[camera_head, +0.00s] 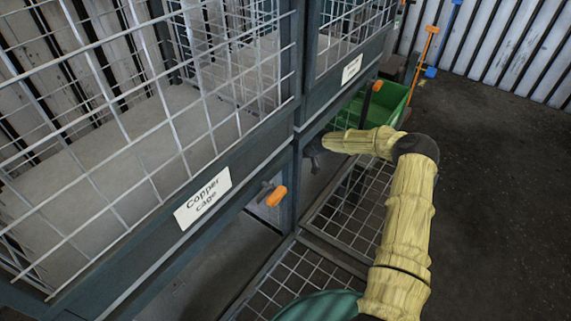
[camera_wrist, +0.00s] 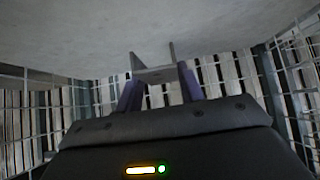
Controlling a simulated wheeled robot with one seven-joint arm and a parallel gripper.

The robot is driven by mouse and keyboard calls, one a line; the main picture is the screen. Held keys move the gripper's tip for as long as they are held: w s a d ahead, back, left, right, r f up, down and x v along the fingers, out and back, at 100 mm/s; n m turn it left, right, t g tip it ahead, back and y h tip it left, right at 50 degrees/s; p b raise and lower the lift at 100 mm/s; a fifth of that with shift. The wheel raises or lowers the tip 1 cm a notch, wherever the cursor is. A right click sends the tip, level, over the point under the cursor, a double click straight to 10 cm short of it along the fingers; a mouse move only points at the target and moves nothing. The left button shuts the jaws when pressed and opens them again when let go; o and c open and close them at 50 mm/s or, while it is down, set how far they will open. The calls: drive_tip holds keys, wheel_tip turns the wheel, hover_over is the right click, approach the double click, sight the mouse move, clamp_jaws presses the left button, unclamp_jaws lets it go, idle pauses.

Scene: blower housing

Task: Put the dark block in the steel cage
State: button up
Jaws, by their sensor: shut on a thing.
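My gripper (camera_head: 313,146) reaches in at the left end of my arm, beside the post between two cage bays and below the upper rails. In the wrist view, my gripper (camera_wrist: 154,68) is shut on a small grey block (camera_wrist: 155,74), which sits between the two fingers. The head view does not show the block clearly. The copper cage (camera_head: 203,197) is the near left bay, named by its white label. The bay beyond it has a label (camera_head: 352,69) too small to read, so I cannot tell whether it is the steel cage.
Orange-handled latches (camera_head: 276,196) stick out of the frames. A green crate (camera_head: 396,100) stands behind my arm. Dark floor (camera_head: 490,190) on the right is clear. In the wrist view, a pale flat surface (camera_wrist: 80,35) fills the top, with wire mesh (camera_wrist: 295,75) at the sides.

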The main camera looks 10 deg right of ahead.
drive_tip(key=shift+f+b, duration=0.6)
drive_tip(key=shift+f, duration=1.25)
drive_tip(key=shift+f, duration=0.1)
drive_tip(key=o, duration=1.2)
drive_tip(key=shift+r, duration=0.2)
drive_tip(key=p+v, duration=0.3)
drive_tip(key=v, duration=0.9)
drive_tip(key=shift+p, duration=0.3)
drive_tip(key=shift+f, duration=0.1)
